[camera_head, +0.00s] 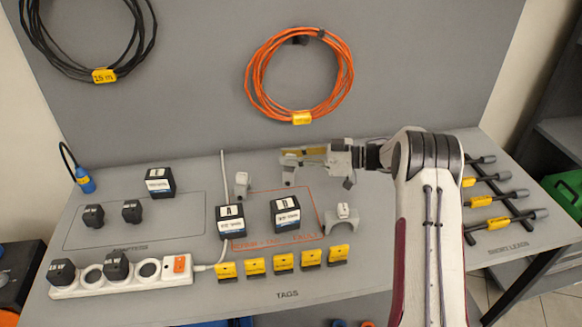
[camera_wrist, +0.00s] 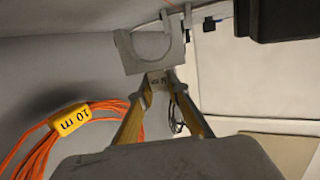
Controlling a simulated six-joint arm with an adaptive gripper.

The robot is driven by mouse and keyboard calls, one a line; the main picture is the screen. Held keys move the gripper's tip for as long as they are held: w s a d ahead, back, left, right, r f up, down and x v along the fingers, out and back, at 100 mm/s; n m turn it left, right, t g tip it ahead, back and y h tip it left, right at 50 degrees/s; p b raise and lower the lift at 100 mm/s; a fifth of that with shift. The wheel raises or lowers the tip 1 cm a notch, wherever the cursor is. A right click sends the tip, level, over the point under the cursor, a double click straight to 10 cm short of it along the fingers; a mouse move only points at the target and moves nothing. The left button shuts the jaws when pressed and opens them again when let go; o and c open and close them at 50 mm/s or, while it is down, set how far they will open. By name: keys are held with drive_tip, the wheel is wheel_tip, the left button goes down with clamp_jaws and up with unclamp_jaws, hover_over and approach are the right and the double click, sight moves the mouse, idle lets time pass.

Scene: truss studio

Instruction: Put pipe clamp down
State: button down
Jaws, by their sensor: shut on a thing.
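A grey pipe clamp (camera_wrist: 128,62) with a half-round opening is held in my gripper (camera_wrist: 160,82), in the wrist view. The yellowish fingers are shut on its small labelled block. In the head view my gripper (camera_head: 304,152) reaches in from the right, and the held clamp (camera_head: 288,166) hangs at its left end. It appears above the rear of the table's orange-outlined area, but its exact height is unclear. A similar grey arch-shaped clamp (camera_head: 340,218) stands on the table to the right of the black box (camera_head: 285,214).
Another small grey piece (camera_head: 242,184) stands left of my gripper, beside a white cable. A second black box (camera_head: 230,220) stands below it. Yellow tags (camera_head: 283,260) line the front. A white power strip (camera_head: 120,277) lies front left. An orange cable coil (camera_head: 300,75) hangs behind.

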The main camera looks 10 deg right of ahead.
sight(291, 167)
drive_tip(key=shift+f, duration=0.1)
drive_tip(key=shift+f, duration=1.75)
drive_tip(key=shift+f, duration=0.15)
drive_tip(key=c, duration=2)
unclamp_jaws()
drive_tip(key=shift+o, duration=0.2)
drive_tip(key=shift+v, duration=6)
drive_tip(key=shift+r, duration=0.2)
